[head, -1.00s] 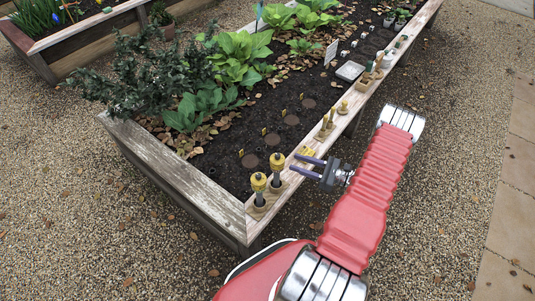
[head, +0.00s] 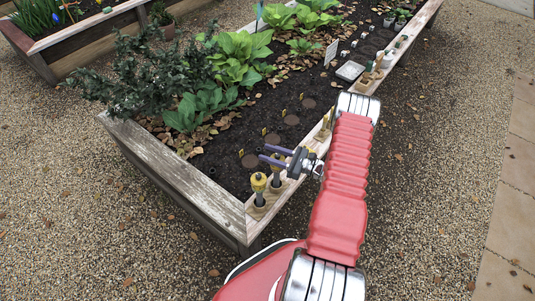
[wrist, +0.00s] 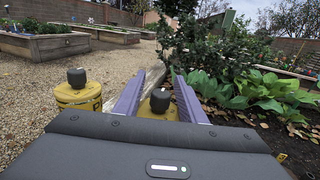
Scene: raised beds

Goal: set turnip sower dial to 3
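Which one is for turnips, and any dial numbers, I cannot read. My gripper (head: 265,153) is open, its two purple fingers pointing left, above the far sower and partly hiding its top. In the wrist view, the far sower's dark knob (wrist: 160,100) shows between and beneath the fingers, its body mostly hidden by the gripper housing. The near sower (wrist: 78,93) stands left of the left finger, its knob uncovered. No contact is visible.
The raised bed's wooden rim (head: 170,173) carries the sowers and small tools (head: 323,130) farther along. Behind it are dark soil with round patches (head: 291,120), leafy plants (head: 240,55) and a dark shrub (head: 140,75). Gravel around the bed is open.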

